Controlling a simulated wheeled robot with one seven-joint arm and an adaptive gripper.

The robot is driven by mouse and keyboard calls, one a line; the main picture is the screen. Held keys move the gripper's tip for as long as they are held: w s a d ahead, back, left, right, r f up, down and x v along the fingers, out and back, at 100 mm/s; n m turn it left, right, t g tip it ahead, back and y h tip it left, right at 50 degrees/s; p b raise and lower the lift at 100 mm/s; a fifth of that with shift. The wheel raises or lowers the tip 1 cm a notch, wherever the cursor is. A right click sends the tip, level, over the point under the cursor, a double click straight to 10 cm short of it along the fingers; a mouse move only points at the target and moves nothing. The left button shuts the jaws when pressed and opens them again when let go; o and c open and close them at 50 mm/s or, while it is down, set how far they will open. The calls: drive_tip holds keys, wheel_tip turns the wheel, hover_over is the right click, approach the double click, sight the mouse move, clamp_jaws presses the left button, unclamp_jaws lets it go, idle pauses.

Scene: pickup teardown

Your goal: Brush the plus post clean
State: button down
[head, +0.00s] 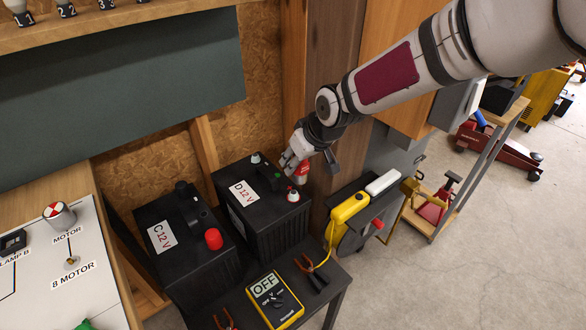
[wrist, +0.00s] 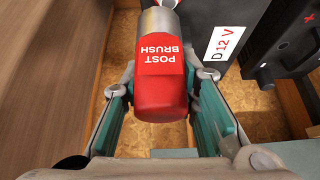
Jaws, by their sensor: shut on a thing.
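My gripper (head: 298,158) is shut on the red post brush (head: 302,179), above the right end of battery D. In the wrist view the brush (wrist: 162,90), lettered POST BRUSH with a silver collar, sits between my gripper's fingers (wrist: 162,78). Battery D (head: 240,215) is black with a white "D 12 V" label. In the wrist view, battery D (wrist: 270,40) is at upper right, with a plus mark.
Battery C (head: 180,255), with a red cap (head: 213,239), stands to the left. A yellow meter (head: 274,300) reading OFF and pliers (head: 312,272) lie in front. A yellow device (head: 347,217) is at right. A wooden post (head: 343,165) stands close behind my gripper.

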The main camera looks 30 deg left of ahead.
sight(293, 176)
drive_tip(key=shift+s+a+f+b, duration=0.15)
drive_tip(key=shift+a+f+b, duration=0.1)
drive_tip(key=shift+f+b, duration=0.5)
drive_tip(key=shift+s+a+f+b, duration=0.1)
drive_tip(key=shift+a+f+b, duration=0.25)
drive_tip(key=shift+f, duration=0.6)
drive_tip(key=shift+s+a+f+b, duration=0.15)
drive_tip(key=shift+f+b, duration=0.5)
drive_tip(key=shift+f, duration=0.2)
drive_tip(key=shift+f+b, duration=0.7)
drive_tip(key=shift+f, duration=0.15)
drive_tip(key=shift+d+n, duration=0.1)
drive_tip(key=shift+n, duration=0.2)
drive_tip(key=shift+g+p, duration=0.3)
drive_tip(key=shift+p, duration=0.2)
drive_tip(key=n+p, duration=0.1)
drive_tip(key=n+g, duration=0.1)
drive_tip(key=shift+s+r+n+p, duration=0.15)
drive_tip(key=shift+n+p, duration=0.15)
drive_tip(key=shift+p, duration=0.1)
drive_tip(key=shift+s+n+g, duration=0.25)
drive_tip(key=shift+n+g, duration=0.35)
drive_tip(key=shift+n, duration=0.6)
